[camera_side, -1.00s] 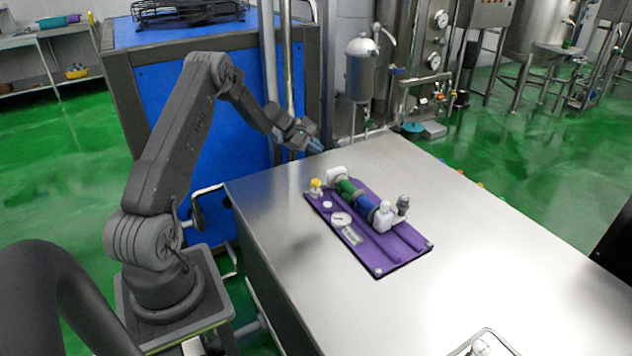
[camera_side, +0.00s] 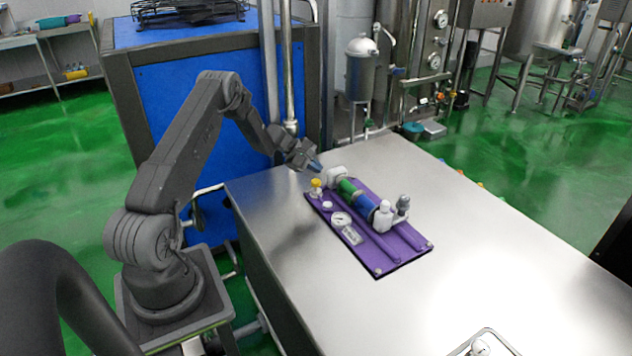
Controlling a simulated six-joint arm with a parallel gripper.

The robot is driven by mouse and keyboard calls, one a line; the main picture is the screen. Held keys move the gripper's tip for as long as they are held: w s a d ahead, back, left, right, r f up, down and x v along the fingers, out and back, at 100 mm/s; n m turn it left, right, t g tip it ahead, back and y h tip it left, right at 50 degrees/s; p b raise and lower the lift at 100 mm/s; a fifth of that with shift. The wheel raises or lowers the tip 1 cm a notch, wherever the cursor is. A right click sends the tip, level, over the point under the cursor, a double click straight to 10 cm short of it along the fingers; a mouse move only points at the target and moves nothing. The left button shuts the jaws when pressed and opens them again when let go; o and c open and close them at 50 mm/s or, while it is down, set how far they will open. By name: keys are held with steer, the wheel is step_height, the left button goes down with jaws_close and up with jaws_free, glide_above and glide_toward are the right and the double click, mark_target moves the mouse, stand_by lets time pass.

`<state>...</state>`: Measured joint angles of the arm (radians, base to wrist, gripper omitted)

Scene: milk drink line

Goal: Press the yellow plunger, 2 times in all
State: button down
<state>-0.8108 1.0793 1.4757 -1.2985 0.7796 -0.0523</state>
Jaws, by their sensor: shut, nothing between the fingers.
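The yellow plunger (camera_side: 316,183) is a small yellow knob at the far left corner of a purple board (camera_side: 393,262) on the steel table. My gripper (camera_side: 316,165) is shut and empty. In the picture its tip is just above the yellow plunger, with a small gap between them. How far down the plunger sits is too small to tell.
The board also carries a green and blue cylinder (camera_side: 362,206) with white end pieces, a round gauge (camera_side: 341,219) and a grey-topped fitting (camera_side: 403,203). A metal tray (camera_side: 487,334) lies at the near edge. The table (camera_side: 285,258) left of the board is clear.

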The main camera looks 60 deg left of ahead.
mark_target(319, 181)
steer(key=shift+f, duration=0.85)
steer(key=shift+f, duration=0.1)
stand_by(1.4)
steer(key=shift+f, duration=0.3)
steer(key=shift+f, duration=1.15)
stand_by(1.0)
steer(key=shift+r, duration=1.55)
steer(key=shift+r, duration=2.5)
